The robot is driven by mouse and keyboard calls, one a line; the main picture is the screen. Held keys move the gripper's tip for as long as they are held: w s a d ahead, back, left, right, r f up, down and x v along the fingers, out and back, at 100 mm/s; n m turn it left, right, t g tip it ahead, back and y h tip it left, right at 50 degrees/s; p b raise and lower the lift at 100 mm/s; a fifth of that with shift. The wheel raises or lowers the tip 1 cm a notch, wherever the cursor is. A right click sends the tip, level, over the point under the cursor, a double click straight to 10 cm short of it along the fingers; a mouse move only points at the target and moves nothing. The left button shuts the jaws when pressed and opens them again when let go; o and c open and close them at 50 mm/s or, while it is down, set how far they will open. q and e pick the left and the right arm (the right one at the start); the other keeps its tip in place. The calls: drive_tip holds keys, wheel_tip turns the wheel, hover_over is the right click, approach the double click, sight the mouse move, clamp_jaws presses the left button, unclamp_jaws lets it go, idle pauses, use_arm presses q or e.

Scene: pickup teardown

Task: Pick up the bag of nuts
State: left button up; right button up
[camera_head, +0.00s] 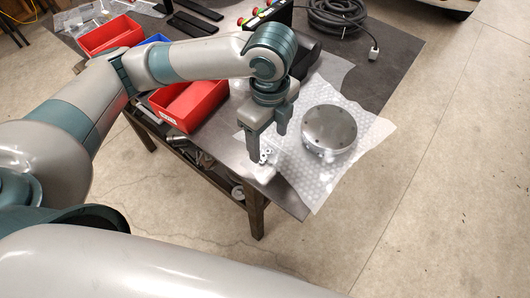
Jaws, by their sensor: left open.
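The bag of nuts (265,159) looks like a small clear bag with a few metal nuts in it. It lies near the front corner of the dark table (292,203), just left of the round metal part. My left gripper (267,144) points down over the bag with its two fingers apart. The left finger's tip is close to the nuts and hides part of the bag. I cannot tell if the finger touches it. My right gripper is not in view.
A round metal flange (330,129) lies on bubble wrap (375,130) right of my gripper. Red bins (188,104) stand to the left, behind my arm. A coiled black cable (337,14) and a box with coloured buttons (268,12) are at the back.

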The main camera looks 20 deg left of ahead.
sight(267, 154)
use_arm(q)
drive_tip(key=shift+f, duration=0.15)
drive_tip(key=shift+f, duration=0.3)
drive_tip(key=f+p, duration=0.1)
drive_tip(key=f, duration=0.2)
drive_tip(key=shift+s+a+f+p, duration=0.1)
drive_tip(key=shift+a+f+p, duration=0.1)
drive_tip(key=shift+f+p, duration=0.2)
drive_tip(key=shift+f, duration=0.3)
drive_tip(key=shift+c, duration=0.6)
drive_tip(key=c, duration=1)
